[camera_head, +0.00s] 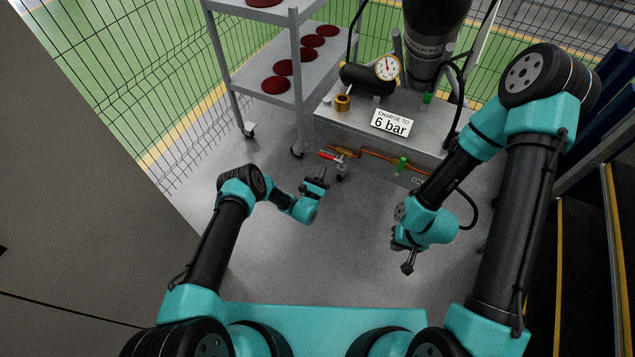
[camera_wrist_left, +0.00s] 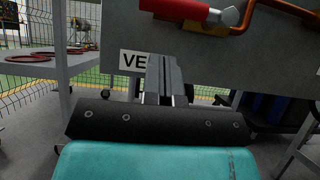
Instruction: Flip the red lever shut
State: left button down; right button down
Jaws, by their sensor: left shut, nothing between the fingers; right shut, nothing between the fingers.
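The red lever (camera_head: 328,155) points left from a brass valve (camera_head: 346,152) on the front of the grey bench. My left gripper (camera_head: 323,172) is shut and empty, just below the lever. In the left wrist view the closed fingers (camera_wrist_left: 164,64) stand below the lever with a gap visible, and partly cover a white label starting "VE" (camera_wrist_left: 132,62). My right gripper (camera_head: 407,268) is shut and empty, pointing down over clear floor.
A copper pipe (camera_head: 376,157) runs right from the valve to a green-handled valve (camera_head: 402,164). The bench (camera_head: 340,127) carries a pressure gauge (camera_head: 387,67) and a "CHARGE TO 6 bar" sign (camera_head: 391,123). A shelf trolley (camera_head: 262,81) with red discs stands at left. Floor in front is clear.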

aim_at(326, 156)
pick_arm(q)
jog(key=shift+w+d+r, duration=0.1)
jog(key=shift+w+r, duration=0.05)
jog(key=shift+r, duration=0.8)
jog(key=shift+w+d+r, duration=0.1)
jog(key=shift+r, duration=0.8)
jog(key=shift+m+h, duration=0.4)
